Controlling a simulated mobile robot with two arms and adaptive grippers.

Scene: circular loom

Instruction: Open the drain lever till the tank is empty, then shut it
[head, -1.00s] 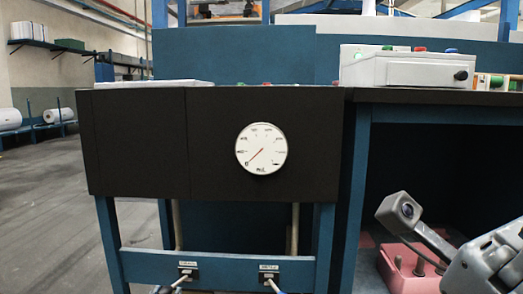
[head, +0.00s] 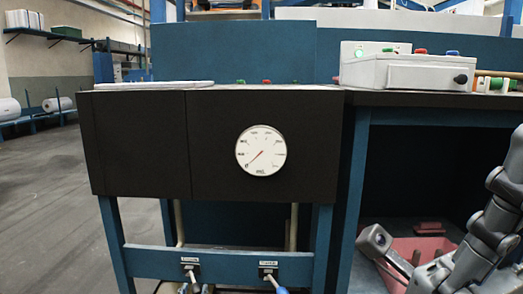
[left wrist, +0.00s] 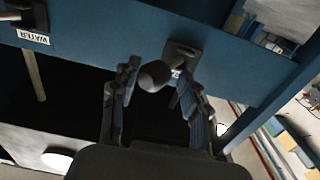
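Two small levers stick out of dark plates on the blue crossbar under the black panel, a left lever (head: 191,275) and a right lever (head: 270,276).
A blue table leg (head: 352,205) stands right of the levers. A pink tray (head: 425,249) lies in the dark bay behind my right arm. A control box (head: 405,72) sits on the worktop. The floor (head: 60,200) at left is clear.

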